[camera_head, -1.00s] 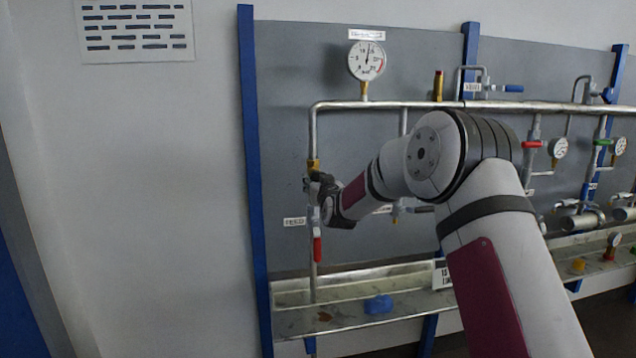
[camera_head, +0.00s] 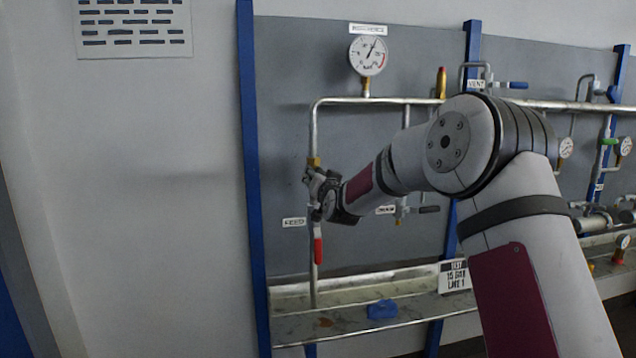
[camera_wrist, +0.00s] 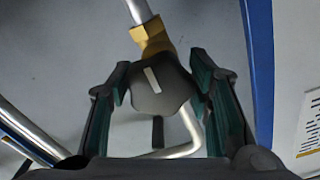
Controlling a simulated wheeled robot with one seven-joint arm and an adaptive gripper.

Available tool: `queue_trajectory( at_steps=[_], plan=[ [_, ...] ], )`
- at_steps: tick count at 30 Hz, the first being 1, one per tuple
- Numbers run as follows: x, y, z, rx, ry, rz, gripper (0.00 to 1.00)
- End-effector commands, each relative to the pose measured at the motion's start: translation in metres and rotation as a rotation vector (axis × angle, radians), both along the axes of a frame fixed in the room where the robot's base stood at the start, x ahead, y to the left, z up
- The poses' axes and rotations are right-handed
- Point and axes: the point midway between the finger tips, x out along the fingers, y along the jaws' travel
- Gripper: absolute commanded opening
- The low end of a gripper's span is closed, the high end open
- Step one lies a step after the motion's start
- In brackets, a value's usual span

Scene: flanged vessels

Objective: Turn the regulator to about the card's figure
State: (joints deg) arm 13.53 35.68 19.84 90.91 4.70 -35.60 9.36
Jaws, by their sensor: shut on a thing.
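The regulator knob (camera_wrist: 160,88) is dark and lobed, with a pale index mark, on a brass fitting (camera_wrist: 151,36) in the wrist view. My gripper (camera_wrist: 163,92) is shut on this knob, with a green-lined finger on either side. In the head view my gripper (camera_head: 322,184) is at the left vertical pipe, just below the brass fitting, and hides most of the knob. The round reference gauge (camera_head: 368,55) stands above the manifold; its needle points up and slightly right.
A red-handled valve (camera_head: 318,250) labelled FEED is just below my gripper. A trough (camera_head: 345,305) with a blue lump (camera_head: 382,309) runs below. The manifold pipe (camera_head: 400,101) crosses above my arm. Blue posts (camera_head: 252,180) flank the panel.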

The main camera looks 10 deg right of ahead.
Motion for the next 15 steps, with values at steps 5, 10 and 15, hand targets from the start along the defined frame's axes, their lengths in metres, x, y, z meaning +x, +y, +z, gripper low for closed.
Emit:
queue_trajectory(
  at_steps=[5, 10, 15],
  plan=[
    [0.0000, -0.0008, 0.0000, -0.002, 0.000, -0.001, 0.59],
    [0.0000, -0.0005, 0.0000, -0.002, 0.000, -0.001, 0.66],
    [-0.0003, -0.0004, -0.0001, -0.003, 0.000, -0.001, 0.66]
  ],
)
